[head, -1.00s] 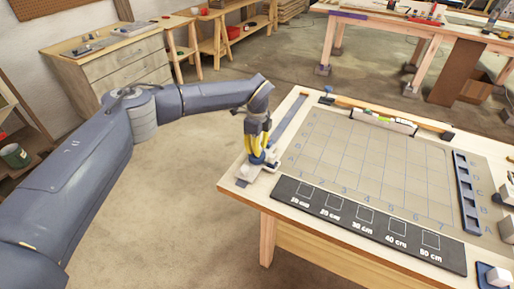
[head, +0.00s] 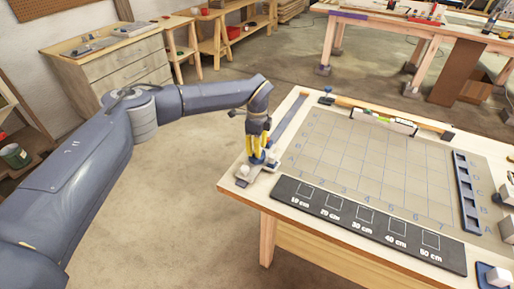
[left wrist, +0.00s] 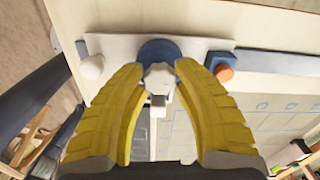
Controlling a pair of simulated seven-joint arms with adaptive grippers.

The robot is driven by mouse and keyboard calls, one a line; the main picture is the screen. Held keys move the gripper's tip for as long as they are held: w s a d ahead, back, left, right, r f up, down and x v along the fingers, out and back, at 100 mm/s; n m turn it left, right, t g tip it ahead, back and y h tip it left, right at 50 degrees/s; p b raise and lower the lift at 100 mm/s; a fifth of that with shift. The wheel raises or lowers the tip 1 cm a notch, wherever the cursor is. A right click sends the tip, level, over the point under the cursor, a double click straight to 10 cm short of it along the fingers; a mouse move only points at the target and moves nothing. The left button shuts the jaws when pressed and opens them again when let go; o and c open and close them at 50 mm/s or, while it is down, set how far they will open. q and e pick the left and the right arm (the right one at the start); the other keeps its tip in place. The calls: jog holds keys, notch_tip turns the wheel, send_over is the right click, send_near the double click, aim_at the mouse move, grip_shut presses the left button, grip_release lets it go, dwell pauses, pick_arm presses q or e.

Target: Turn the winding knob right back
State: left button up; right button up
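The winding knob (left wrist: 158,79) is white and lobed, on a round dark blue disc (left wrist: 158,50) on a pale plate at the bench corner. In the left wrist view, the yellow fingertips of my left gripper (left wrist: 160,72) stand close on both sides of the knob and appear to touch it. In the head view, my left gripper (head: 257,157) points down over the fixture and mostly hides the knob. A white ball (left wrist: 92,67) sits left of the knob and an orange-topped blue piece (left wrist: 224,72) right of it. My right gripper is out of view.
A blue strip (head: 290,119) runs back along the bench's left edge. A gridded board (head: 370,160) fills the bench top, with a black length-marked panel (head: 370,228) in front and a blue slotted rack (head: 467,190) at right.

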pick_arm(q)
jog(key=shift+o, duration=1.1)
notch_tip(320, 180, up, 12)
